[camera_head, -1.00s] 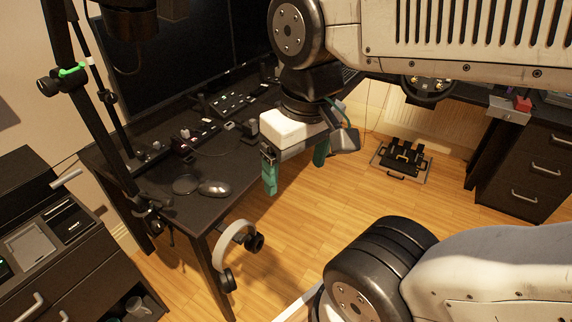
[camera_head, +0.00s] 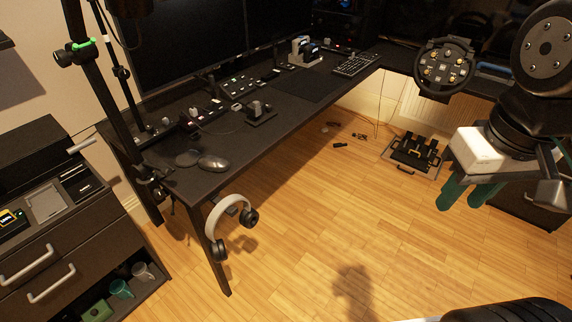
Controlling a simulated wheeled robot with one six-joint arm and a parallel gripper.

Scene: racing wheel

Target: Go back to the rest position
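My gripper (camera_head: 459,204) has a white housing and two teal fingers. It hangs at the right of the head view, above the wood floor and away from the desk. The fingers point down and stand apart, with nothing visible between them. My arm comes in from the upper right, and part of it is cut off by the picture's edge.
The black desk (camera_head: 225,180) runs along the back, with a mouse (camera_head: 213,163), a keyboard (camera_head: 356,64) and monitors. A headset (camera_head: 232,222) hangs at its front corner. A round racing wheel (camera_head: 444,66) is behind my gripper, and pedals (camera_head: 413,153) are on the floor. A cabinet (camera_head: 85,245) stands left. The middle floor is clear.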

